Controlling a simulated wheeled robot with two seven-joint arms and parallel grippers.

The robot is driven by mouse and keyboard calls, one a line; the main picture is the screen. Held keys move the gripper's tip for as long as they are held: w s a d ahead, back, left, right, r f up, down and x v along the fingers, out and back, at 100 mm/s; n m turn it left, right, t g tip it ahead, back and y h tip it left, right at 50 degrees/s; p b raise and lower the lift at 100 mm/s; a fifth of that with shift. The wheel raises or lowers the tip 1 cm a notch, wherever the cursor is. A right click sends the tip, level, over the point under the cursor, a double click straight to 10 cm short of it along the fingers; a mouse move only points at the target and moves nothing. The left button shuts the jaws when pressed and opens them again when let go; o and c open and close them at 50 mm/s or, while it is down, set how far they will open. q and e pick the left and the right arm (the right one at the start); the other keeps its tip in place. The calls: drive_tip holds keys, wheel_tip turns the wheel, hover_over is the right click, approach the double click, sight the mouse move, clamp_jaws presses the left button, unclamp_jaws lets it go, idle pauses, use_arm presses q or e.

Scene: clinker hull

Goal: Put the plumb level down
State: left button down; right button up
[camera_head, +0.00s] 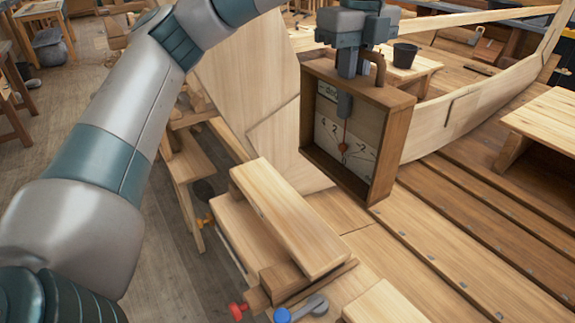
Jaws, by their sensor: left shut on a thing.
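The fingers partly cover the top edge and the upper dial. The level appears held above the wooden planks, with its lower edge apart from them as far as I can tell. My right gripper is not in view.
A light wooden block (290,220) lies on a bench at the lower middle. Red and blue knobbed tools (283,314) lie at its near end. A black bucket (404,55) stands behind the level. Curved hull planks (480,105) run to the right. A pale bench (545,125) stands far right.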

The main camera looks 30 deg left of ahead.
use_arm(q)
drive_tip(key=s+a+f+p, duration=0.3)
drive_tip(key=a+f, duration=0.3)
drive_tip(key=a, duration=0.3)
drive_tip(key=shift+s+a, duration=0.25)
drive_tip(key=shift+s, duration=0.6)
drive_tip(key=shift+f, duration=0.1)
wheel_tip(320, 180, down, 4)
drive_tip(key=shift+p, duration=1.25)
